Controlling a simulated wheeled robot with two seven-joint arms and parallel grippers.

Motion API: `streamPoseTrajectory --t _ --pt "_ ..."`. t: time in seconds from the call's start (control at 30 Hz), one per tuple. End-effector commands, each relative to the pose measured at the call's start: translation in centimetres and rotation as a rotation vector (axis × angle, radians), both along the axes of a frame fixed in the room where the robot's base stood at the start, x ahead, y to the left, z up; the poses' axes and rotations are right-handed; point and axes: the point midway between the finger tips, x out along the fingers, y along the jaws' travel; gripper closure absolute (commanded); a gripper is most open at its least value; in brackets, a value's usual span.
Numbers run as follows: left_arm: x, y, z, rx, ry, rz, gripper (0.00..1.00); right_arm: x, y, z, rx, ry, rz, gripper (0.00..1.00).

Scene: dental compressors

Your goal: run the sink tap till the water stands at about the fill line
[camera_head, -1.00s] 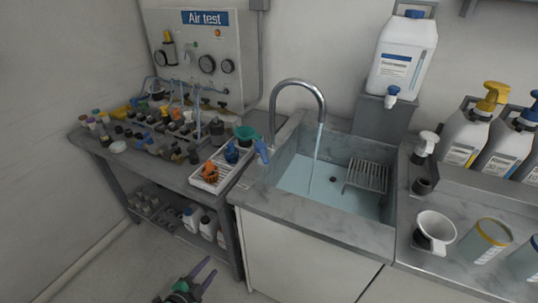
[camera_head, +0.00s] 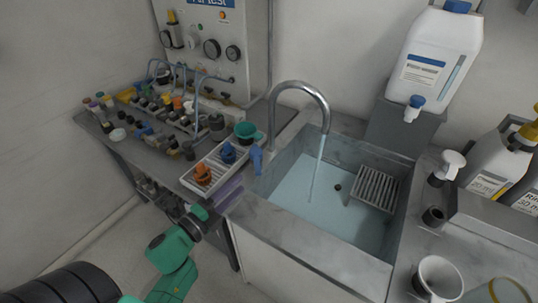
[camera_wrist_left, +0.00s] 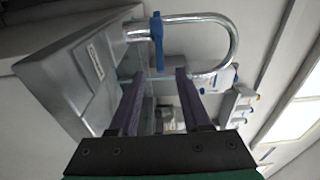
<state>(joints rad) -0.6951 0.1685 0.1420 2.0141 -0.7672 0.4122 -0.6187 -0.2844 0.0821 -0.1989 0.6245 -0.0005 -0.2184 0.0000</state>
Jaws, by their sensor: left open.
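The grey stone sink (camera_head: 262,213) has a curved chrome tap (camera_head: 300,84) at its left side. A thin stream of water (camera_head: 318,165) runs from the spout into pale blue water (camera_head: 310,205) in the basin. I cannot make out a fill line. The blue tap lever (camera_head: 256,160) stands at the left rim, and it also shows in the left wrist view (camera_wrist_left: 157,42). My left gripper (camera_head: 232,188) is open and empty, just in front of and below the lever. In the left wrist view, its purple fingers (camera_wrist_left: 160,74) point toward the lever, apart from it. My right gripper is out of view.
A ribbed rack (camera_head: 375,188) sits at the basin's right side. A white tray (camera_head: 213,172) with orange and blue parts lies left of the lever, close to my gripper. A white jug (camera_head: 433,60) stands behind the sink. A white cup (camera_head: 437,280) is at right.

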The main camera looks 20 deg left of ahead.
Motion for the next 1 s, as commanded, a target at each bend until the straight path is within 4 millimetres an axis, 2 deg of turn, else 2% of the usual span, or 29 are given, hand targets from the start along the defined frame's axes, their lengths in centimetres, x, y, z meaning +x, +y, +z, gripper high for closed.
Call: streamPoseTrajectory --t 0.1,0.17,0.27,0.4,0.57,0.8,0.87,0.93,1.0 --pt "3.0 -0.9 0.6 0.001 -0.004 -0.001 0.53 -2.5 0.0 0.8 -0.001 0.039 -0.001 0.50" --pt "4.6 -1.3 0.6 0.001 -0.004 -0.001 0.53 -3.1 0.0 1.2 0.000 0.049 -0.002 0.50" --pt "7.2 -2.1 0.6 0.000 -0.004 0.000 0.53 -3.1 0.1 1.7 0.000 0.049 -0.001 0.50" --pt "10.2 -3.0 0.3 -0.002 -0.002 0.000 0.53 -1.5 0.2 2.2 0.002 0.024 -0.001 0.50" --pt "11.9 -3.5 0.2 0.000 0.000 0.001 0.53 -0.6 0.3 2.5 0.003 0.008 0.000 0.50" --pt "12.0 -3.5 0.0 0.000 0.001 0.000 0.53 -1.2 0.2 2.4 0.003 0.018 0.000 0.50" --pt "12.0 -3.5 0.0 0.000 0.001 0.000 0.72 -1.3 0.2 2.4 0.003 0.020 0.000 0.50" --pt "12.0 -3.5 0.0 -0.001 0.001 0.000 0.98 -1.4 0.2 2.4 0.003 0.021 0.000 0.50" --pt "12.0 -3.5 0.0 -0.001 0.001 0.001 1.00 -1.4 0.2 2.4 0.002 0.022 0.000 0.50"
